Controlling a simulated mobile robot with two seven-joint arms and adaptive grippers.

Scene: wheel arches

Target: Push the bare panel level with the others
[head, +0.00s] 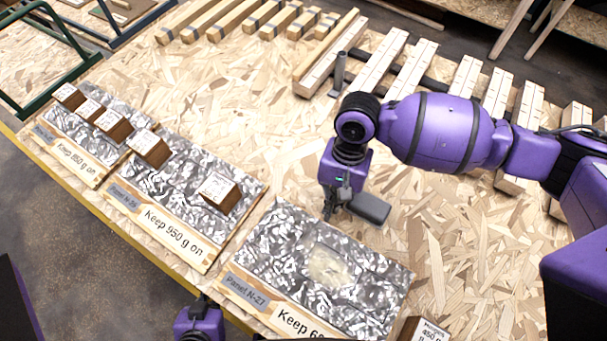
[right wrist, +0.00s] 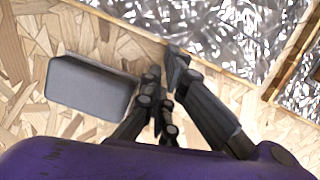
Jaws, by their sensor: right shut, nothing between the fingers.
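The bare panel, labelled N-27 (head: 372,290), is a silver-flecked sheet with a pale patch and no blocks on it. It lies at the front right of the board, its back edge roughly in line with the others. The middle panel (head: 180,185) carries two wooden blocks; the left panel (head: 65,140) carries several. My right gripper (head: 330,212) is shut and empty, behind the bare panel's back edge. In the right wrist view its fingertips (right wrist: 170,62) are close to a panel edge (right wrist: 215,65); I cannot tell if they touch. My left gripper (head: 200,302) shows only partly at the bottom.
A grey slab (head: 370,207) is right beside my right gripper. A labelled block (head: 425,331) sits right of the bare panel. Wooden bars (head: 370,72) lie at the back, and a green frame (head: 50,85) stands at upper left.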

